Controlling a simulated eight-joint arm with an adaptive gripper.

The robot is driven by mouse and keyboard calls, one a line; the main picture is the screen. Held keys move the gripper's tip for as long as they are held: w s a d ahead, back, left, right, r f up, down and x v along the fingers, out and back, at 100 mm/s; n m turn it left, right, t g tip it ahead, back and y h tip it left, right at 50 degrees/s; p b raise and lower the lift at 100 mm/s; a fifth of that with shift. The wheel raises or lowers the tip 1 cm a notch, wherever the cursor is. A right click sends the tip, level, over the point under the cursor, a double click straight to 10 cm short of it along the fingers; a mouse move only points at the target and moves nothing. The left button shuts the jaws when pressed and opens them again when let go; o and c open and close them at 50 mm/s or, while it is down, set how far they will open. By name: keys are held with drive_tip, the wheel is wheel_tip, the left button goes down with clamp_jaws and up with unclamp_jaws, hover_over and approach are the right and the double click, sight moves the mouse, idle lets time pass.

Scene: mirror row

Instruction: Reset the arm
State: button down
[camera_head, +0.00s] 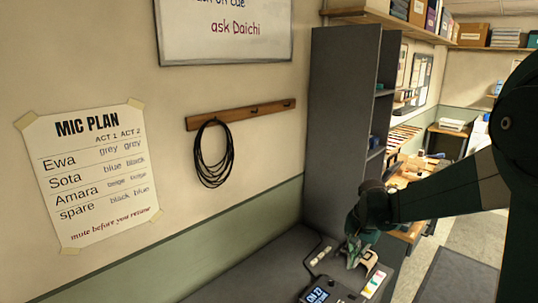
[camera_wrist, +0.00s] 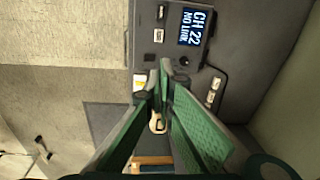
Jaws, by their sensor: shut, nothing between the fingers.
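My gripper (camera_head: 353,262) is at the end of my dark arm, which reaches in from the right over the grey counter (camera_head: 240,280). In the wrist view its two green fingers (camera_wrist: 166,68) converge at their tips. It is shut and empty. The tips lie beside the dark device (camera_wrist: 170,25), whose display (camera_wrist: 194,27) reads "CH 22 NO LINK". That device also shows in the head view (camera_head: 322,292), at the bottom edge and partly cut off. Whether the fingers touch anything cannot be told.
A small strip with pale pieces (camera_head: 320,255) lies behind the device; a label strip with coloured patches (camera_head: 374,284) lies to its right. A tall grey cabinet (camera_head: 340,120) stands behind my gripper. A mic plan sheet (camera_head: 95,175) and coiled cable (camera_head: 213,155) hang on the wall.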

drive_tip(key=s+a+r+n+t+b, duration=0.1)
drive_tip(key=s+a+r+n, duration=0.15)
drive_tip(key=s+r, duration=0.4)
drive_tip(key=s+a+r+n+t, duration=0.1)
drive_tip(key=s+a+r+t, duration=0.2)
drive_tip(key=s, duration=0.7)
drive_tip(key=s+a+n+t+b, duration=0.1)
drive_tip(key=s+n, duration=0.1)
drive_tip(key=s, duration=0.6)
drive_tip(key=s+a+n+t, duration=0.1)
drive_tip(key=s+a+n, duration=0.1)
drive_tip(key=s, duration=0.5)
drive_tip(key=shift+s+a+b, duration=0.25)
drive_tip(key=shift+s+b, duration=0.1)
drive_tip(key=shift+b, duration=0.05)
drive_tip(key=shift+n, duration=0.25)
idle(2.0)
